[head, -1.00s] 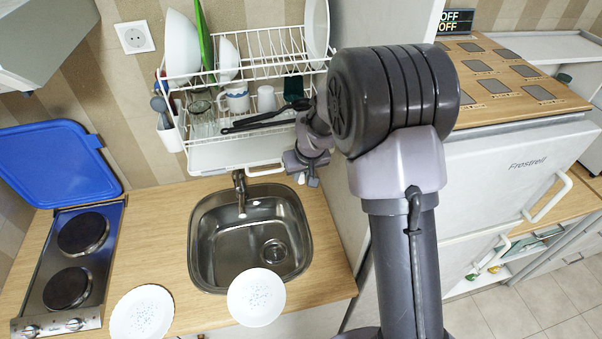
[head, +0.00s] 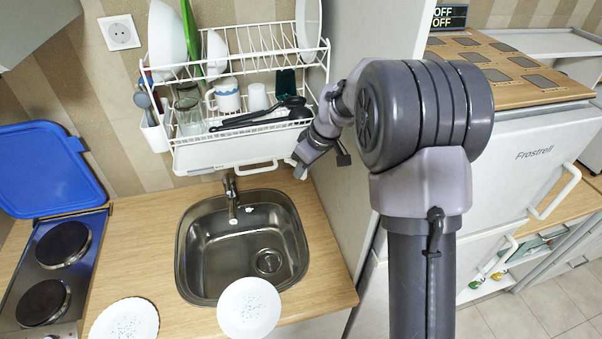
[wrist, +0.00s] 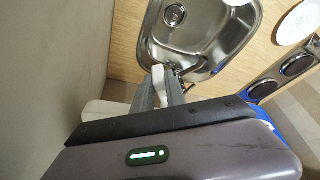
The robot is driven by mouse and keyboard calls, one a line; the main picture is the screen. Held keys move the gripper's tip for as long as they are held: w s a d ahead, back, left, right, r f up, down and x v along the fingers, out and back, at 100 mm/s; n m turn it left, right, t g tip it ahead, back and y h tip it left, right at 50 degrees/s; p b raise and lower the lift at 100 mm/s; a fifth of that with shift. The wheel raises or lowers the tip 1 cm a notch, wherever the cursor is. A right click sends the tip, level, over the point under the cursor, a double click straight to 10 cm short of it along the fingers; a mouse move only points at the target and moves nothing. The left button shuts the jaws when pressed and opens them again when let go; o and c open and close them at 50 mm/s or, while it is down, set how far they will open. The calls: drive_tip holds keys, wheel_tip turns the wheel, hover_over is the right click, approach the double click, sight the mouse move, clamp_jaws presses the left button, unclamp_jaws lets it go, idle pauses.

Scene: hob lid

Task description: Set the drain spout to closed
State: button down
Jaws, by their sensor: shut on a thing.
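The white drain spout (head: 258,169) shows under the front of the dish rack's drip tray (head: 225,155), above the sink's right back part. My gripper (head: 300,172) is at the right end of the tray, pointing down and left, with the fridge side close to its right. In the wrist view my gripper (wrist: 168,90) is shut on a small white piece (wrist: 158,76), which appears to be the spout. The fingers hide part of it, and its exact angle is hard to tell.
The sink (head: 245,245) and its tap (head: 232,195) are below the rack (head: 240,75), which holds dishes. Plates (head: 249,307) lie at the counter's front. The hob (head: 55,265) with its raised blue lid (head: 45,170) is at the left. The tall fridge (head: 510,190) stands at the right.

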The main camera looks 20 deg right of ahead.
drive_tip(key=shift+w+d+n, duration=0.1)
drive_tip(key=shift+n, duration=0.2)
drive_tip(key=c, duration=1.4)
unclamp_jaws()
drive_tip(key=shift+o, duration=0.2)
